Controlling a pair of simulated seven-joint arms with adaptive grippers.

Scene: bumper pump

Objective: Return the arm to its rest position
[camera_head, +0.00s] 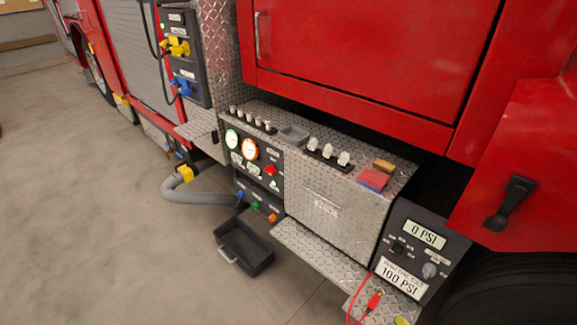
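Neither of my arms nor grippers shows in the head view. The side of a red fire truck (350,45) fills most of the view. Its diamond-plate pump bumper (330,205) stands out at the middle. The front panel (255,165) carries two round gauges, a red knob (271,169) and small blue, green and orange valve handles below. A pressure box (417,250) at the lower right reads "0 PSI" above and "100 PSI" on a lower label.
Several metal fittings (328,152), a small grey tray (294,135) and red, blue and tan blocks (373,179) sit on the bumper top. A black bin (243,247) stands on the floor. A grey hose (200,197) bends beside it. Open concrete floor (90,220) lies left.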

